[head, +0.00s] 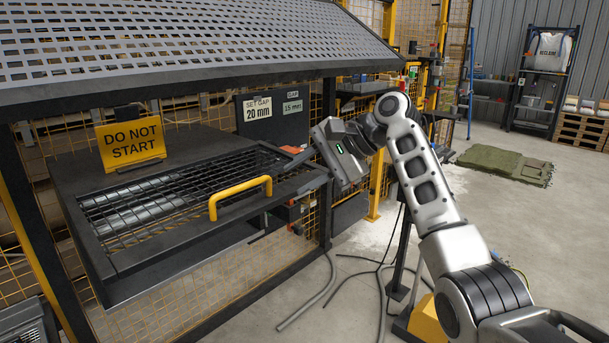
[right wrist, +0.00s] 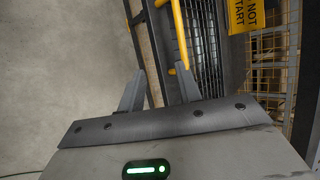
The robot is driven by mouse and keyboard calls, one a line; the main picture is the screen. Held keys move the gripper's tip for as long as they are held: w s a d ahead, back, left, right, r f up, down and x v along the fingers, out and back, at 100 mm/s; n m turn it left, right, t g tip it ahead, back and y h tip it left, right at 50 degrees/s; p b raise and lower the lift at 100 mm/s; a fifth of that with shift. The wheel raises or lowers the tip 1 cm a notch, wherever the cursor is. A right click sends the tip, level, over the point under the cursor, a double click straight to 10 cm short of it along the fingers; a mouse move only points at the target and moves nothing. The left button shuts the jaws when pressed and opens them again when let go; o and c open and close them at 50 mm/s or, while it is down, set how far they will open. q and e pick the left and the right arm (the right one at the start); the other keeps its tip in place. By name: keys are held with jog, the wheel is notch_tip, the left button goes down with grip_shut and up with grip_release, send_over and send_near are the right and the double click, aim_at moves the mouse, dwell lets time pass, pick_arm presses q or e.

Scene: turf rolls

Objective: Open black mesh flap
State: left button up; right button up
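The black mesh flap (head: 150,208) lies flat and closed over silvery rollers at the front of the dark machine. A yellow bar handle (head: 240,192) stands up from its right front part. My right gripper (head: 291,178) is just right of the handle, its fingers pointing left towards it. In the right wrist view the gripper (right wrist: 160,72) is open with nothing between its fingertips. The yellow handle (right wrist: 180,38) shows beyond the fingers, nearer the right-hand one, and does not appear gripped. Part of the mesh (right wrist: 206,45) shows there too. My left gripper is out of view.
A yellow DO NOT START sign (head: 131,140) stands behind the flap. A dark board with gap labels (head: 257,108) is behind it. A perforated hood (head: 180,45) overhangs the machine. Cables (head: 335,280) lie on the floor. A green turf piece (head: 500,163) lies at the back right.

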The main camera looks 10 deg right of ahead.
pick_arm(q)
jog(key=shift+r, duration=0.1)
pick_arm(e)
jog(key=shift+f, duration=0.1)
jog(key=c, duration=0.5)
jog(key=f, duration=0.5)
jog(key=d+f+t+h, duration=0.1)
jog(key=f, duration=0.5)
jog(key=s+d+f+t+h, duration=0.1)
jog(key=f, duration=0.5)
jog(key=shift+d+f+n, duration=0.1)
jog(key=shift+d+n, duration=0.05)
jog(key=shift+n, duration=0.15)
grip_shut()
jog(key=s+d+f+n+t+h, duration=0.1)
jog(key=s+d+f+n+h, duration=0.15)
jog(key=s+f, duration=0.7)
jog(key=s+d+f+n+t+h, duration=0.2)
jog(key=s+f+n, duration=0.1)
jog(key=s+f, duration=0.7)
jog(key=s+f+n+t, duration=0.1)
jog(key=s+n, duration=0.3)
jog(key=s, duration=0.8)
jog(key=shift+s+a+n, duration=0.15)
jog(key=shift+s+n, duration=0.1)
jog(key=shift+n, duration=0.1)
